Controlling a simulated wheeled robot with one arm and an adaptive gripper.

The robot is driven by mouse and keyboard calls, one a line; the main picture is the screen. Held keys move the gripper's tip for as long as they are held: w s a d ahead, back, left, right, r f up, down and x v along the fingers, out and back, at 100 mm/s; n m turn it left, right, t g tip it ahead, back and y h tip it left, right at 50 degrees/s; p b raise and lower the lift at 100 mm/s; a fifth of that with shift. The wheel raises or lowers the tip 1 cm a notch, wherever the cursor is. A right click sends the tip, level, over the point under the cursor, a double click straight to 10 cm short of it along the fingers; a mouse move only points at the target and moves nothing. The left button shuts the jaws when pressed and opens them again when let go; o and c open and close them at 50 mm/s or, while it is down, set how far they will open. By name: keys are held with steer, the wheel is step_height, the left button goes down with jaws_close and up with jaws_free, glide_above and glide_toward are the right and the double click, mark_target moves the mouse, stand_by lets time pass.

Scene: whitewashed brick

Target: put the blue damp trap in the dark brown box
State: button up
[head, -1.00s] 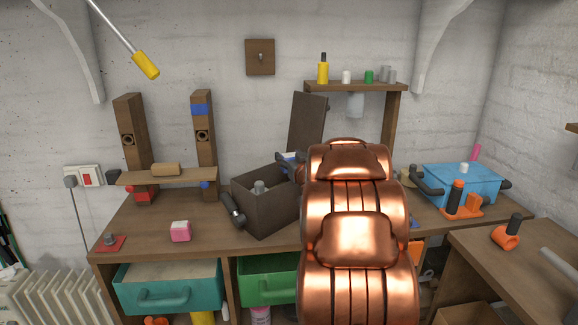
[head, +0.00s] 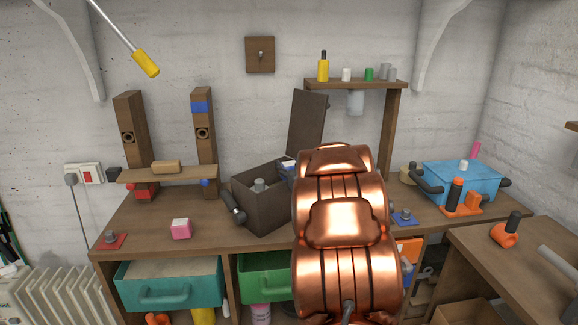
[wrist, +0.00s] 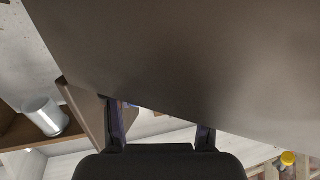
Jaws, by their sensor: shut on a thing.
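The dark brown box (head: 262,212) stands open on the workbench, its lid (head: 307,122) raised at the back. The blue damp trap (head: 289,171), blue with some white, shows in a small part at the box's right rear rim, beside my copper arm. My gripper is hidden behind the arm in the head view. In the wrist view my gripper (wrist: 160,132) has its fingers apart around the thing held; a large dark brown surface (wrist: 190,60) close to the camera hides the fingertips and most of the held thing.
A black-handled tool (head: 232,208) leans at the box's left side. A pink block (head: 181,229) lies further left. A blue plate with a knob (head: 405,218) and a blue bin (head: 463,184) are to the right. The shelf (head: 350,85) stands behind.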

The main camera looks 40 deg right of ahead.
steer(key=shift+f, duration=0.4)
steer(key=o, duration=0.8)
steer(key=shift+c, duration=0.2)
steer(key=o, duration=0.5)
steer(key=shift+s+f, duration=0.1)
steer(key=shift+f, duration=0.15)
steer(key=shift+c, duration=0.2)
steer(key=shift+r, duration=0.55)
steer(key=b+v, duration=0.1)
steer(key=v, duration=1.1)
steer(key=shift+r, duration=0.3)
